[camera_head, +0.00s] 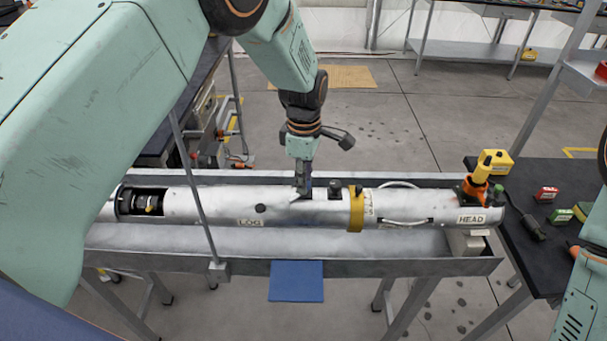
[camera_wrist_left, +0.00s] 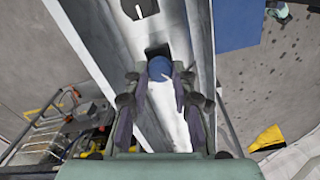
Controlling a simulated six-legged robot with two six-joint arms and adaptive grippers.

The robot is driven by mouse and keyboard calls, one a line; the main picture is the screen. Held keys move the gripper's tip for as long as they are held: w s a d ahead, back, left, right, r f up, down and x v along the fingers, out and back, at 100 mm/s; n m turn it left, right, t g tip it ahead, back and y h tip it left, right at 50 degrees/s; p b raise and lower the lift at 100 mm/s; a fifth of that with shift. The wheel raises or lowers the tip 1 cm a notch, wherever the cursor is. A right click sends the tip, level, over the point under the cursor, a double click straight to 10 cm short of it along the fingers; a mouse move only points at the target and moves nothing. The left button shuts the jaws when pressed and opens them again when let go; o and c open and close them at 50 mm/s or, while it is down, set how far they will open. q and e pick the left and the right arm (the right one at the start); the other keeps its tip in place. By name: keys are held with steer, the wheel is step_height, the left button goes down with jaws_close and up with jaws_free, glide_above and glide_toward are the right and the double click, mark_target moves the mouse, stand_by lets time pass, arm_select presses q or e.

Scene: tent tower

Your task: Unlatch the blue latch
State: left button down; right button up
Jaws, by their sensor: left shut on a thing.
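A long silver cylinder (camera_head: 225,203), marked LOG and HEAD, lies along a grey trough. My left gripper (camera_head: 303,190) reaches down to the top of the cylinder near its middle, left of a yellow band. In the left wrist view, the rounded blue latch (camera_wrist_left: 160,68) sits at a dark square opening in the silver surface. My left gripper's fingertips (camera_wrist_left: 158,80) are on both sides of the latch, shut on it. In the head view the fingers hide the latch. My right gripper is not in view.
The yellow band (camera_head: 356,209) and a small black knob (camera_head: 334,188) are right of the gripper. A thin grey post (camera_head: 195,185) stands before the cylinder at left. A black table (camera_head: 540,200) at right holds an orange tool and small boxes. A blue panel (camera_head: 296,281) hangs in front.

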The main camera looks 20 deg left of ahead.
arm_select(q)
steer(key=n, duration=0.5)
steer(key=shift+d+r+n, duration=0.1)
steer(key=shift+n, duration=0.2)
steer(key=shift+w+n, duration=0.1)
steer(key=shift+n, duration=1.9)
steer(key=shift+r, duration=0.1)
steer(key=c, duration=1.5)
jaws_free()
steer(key=o, duration=0.4)
step_height(320, 180, up, 12)
